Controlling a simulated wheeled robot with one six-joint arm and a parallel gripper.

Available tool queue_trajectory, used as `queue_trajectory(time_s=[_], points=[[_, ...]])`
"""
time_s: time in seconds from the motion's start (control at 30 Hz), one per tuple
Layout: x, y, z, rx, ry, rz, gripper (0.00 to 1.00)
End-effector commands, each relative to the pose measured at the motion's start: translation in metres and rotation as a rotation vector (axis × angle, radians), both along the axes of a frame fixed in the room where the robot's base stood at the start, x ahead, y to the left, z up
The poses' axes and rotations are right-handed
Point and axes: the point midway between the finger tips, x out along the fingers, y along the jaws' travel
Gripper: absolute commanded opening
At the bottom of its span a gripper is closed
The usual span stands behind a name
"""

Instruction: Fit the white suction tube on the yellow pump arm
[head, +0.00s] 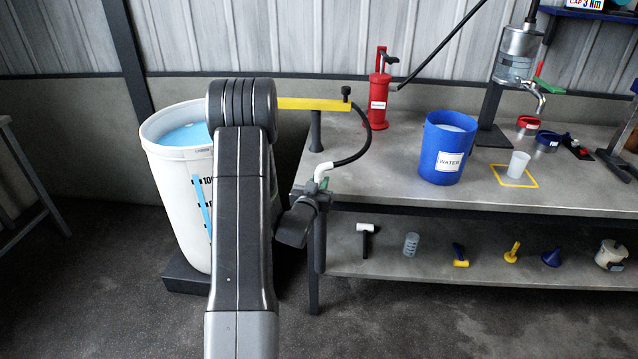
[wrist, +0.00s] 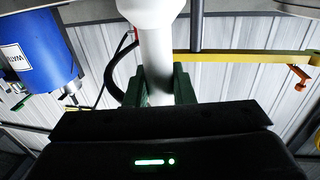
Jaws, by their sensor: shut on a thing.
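The yellow pump arm (head: 312,103) lies level on a dark post at the bench's left end; in the wrist view it runs across the upper right (wrist: 240,57). My gripper (head: 321,184) is below it, in front of the bench's left edge. Its green jaws (wrist: 158,88) are shut on the white suction tube (wrist: 159,55), which widens at the top of the wrist view. In the head view only a short white bent piece (head: 322,170) shows above the jaws. A black hose (head: 364,148) curves from the arm's right end towards it; I cannot tell whether they are joined.
A large white barrel (head: 178,205) of blue liquid stands left of my arm. On the bench are a red pump (head: 379,100), a blue water bucket (head: 447,150) and a clear cup (head: 518,164). Several small parts lie on the lower shelf (head: 400,262).

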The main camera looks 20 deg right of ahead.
Motion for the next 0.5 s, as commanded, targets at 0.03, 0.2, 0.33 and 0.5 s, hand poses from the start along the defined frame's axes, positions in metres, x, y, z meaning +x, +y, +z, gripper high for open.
queue_trajectory(time_s=[0.03, 0.2, 0.33, 0.5], points=[[0.000, 0.000, 0.001, -0.001, -0.001, 0.000, 0.00], [0.000, 0.000, 0.008, -0.002, -0.004, 0.000, 0.00], [0.000, 0.000, 0.017, -0.001, -0.003, 0.000, 0.00], [0.000, 0.000, 0.030, -0.002, -0.004, 0.000, 0.00]])
